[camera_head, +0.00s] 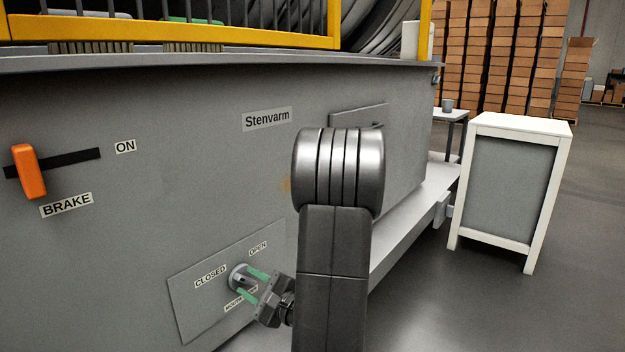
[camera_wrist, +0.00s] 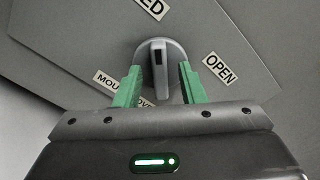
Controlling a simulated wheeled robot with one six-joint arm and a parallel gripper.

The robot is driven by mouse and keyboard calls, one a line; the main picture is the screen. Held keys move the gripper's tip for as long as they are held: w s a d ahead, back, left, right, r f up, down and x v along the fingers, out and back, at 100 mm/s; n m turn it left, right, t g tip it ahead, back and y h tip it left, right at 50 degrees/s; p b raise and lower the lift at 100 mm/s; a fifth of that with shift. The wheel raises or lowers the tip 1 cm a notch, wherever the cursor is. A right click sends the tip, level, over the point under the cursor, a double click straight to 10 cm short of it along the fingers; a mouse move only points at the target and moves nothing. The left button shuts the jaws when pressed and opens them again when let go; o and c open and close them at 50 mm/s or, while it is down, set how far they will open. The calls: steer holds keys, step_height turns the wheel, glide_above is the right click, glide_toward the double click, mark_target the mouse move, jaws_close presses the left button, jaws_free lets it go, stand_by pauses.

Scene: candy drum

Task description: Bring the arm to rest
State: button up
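My gripper (camera_head: 252,284) is at the grey panel low on the machine's side, its two green fingers pointing at a round grey knob (camera_head: 238,277). In the wrist view the knob (camera_wrist: 160,62) has a raised bar with a dark mark, upright in the picture and roughly toward the CLOSED label. My gripper (camera_wrist: 160,76) is open there, one finger on each side of the bar, with gaps visible between. I cannot tell how deep the fingers reach. The OPEN label (camera_wrist: 219,68) lies right of the knob. The label below is partly hidden by the left finger.
An orange brake lever (camera_head: 29,171) is on the machine wall (camera_head: 130,210) at left, at the end of its slot away from ON. A white-framed cabinet (camera_head: 511,190) and a small table (camera_head: 450,113) stand at right. Stacked boxes (camera_head: 505,60) are behind. Floor is clear at lower right.

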steer(key=p+v, duration=0.3)
steer(key=v, duration=1.1)
steer(key=b+x, duration=0.2)
steer(key=x, duration=1.2)
steer(key=shift+a+r, duration=0.15)
steer(key=shift+a, duration=0.05)
steer(key=shift+d+r+m+p, duration=0.1)
steer(key=shift+m+p, duration=0.75)
steer(key=shift+m, duration=0.05)
steer(key=m+p, duration=0.4)
steer(key=p, duration=0.1)
steer(key=shift+w, duration=0.1)
steer(key=shift+f+m+p, duration=0.2)
steer(key=shift+m+p, duration=0.95)
steer(key=shift+m, duration=0.05)
